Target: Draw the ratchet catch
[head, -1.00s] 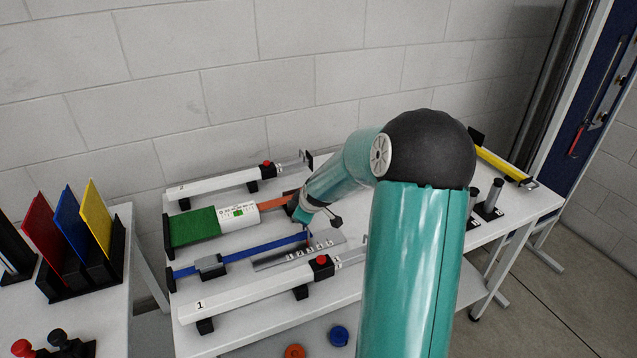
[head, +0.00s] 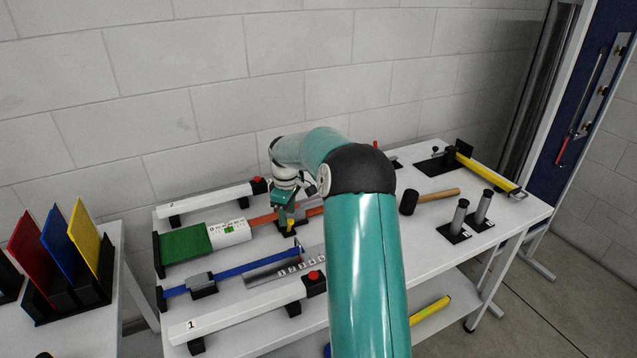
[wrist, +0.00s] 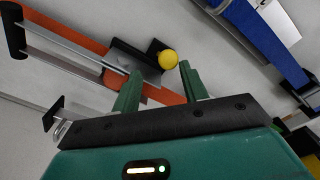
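The likely ratchet catch is a round yellow knob (wrist: 168,60) beside a black block (wrist: 137,54) at the orange bar (wrist: 65,38). In the head view, the orange bar (head: 263,219) runs out of a white sleeve with a green window (head: 229,231). My gripper (wrist: 160,73) is open, its two green fingers apart. The knob appears just beyond the fingertips, nearer the right finger; I cannot tell whether they touch. In the head view my gripper (head: 290,222) points down over the bar, and the arm partly hides the area.
White beams 1 (head: 240,318) and 2 (head: 210,203) flank the setup, each with a red button.

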